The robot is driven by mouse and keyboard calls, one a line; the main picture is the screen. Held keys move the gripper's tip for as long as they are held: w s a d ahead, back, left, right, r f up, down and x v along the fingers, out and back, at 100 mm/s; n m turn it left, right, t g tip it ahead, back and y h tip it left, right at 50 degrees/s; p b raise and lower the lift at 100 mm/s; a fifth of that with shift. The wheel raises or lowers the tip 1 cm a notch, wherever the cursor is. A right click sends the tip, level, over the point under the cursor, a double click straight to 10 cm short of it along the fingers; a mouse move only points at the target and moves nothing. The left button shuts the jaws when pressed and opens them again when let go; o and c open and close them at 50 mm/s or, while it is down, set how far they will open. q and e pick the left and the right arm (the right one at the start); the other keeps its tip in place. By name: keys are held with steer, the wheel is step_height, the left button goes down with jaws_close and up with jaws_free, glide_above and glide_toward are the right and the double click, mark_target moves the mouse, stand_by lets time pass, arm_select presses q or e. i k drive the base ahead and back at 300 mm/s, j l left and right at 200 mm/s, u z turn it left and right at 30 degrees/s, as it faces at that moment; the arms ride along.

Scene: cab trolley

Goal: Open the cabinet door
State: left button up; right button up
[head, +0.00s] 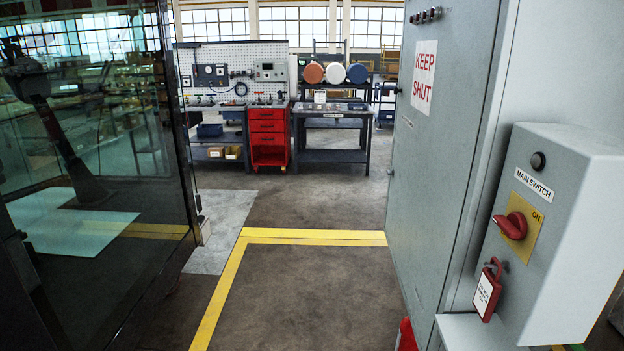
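A tall grey cabinet stands close on the right, seen at a steep angle. Its door (440,150) bears a "KEEP SHUT" sign (424,77) and looks shut. A row of small knobs or lamps (425,15) sits near its top. Small dark fittings show at the door's far left edge; I cannot tell if one is a handle. A grey switch box (572,215) labelled "MAIN SWITCH" stands out at the near right. Its red rotary knob (512,226) sits on a yellow plate marked "ON". A red padlock (488,290) with a white label hangs below. Neither gripper is in view.
A dark glass-panelled enclosure (95,150) stands close on the left. Yellow floor tape (300,237) marks a corner on the clear floor between it and the cabinet. A red drawer unit (268,135) and workbenches stand at the back. Something red shows low beside the cabinet (406,335).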

mark_target(447, 57)
steer(key=i+j, duration=0.1)
steer(key=i, duration=0.5)
steer(key=i+j, duration=0.1)
steer(key=i, duration=0.5)
steer(key=i+j, duration=0.1)
steer(key=i, duration=0.55)
steer(key=l+z, duration=0.05)
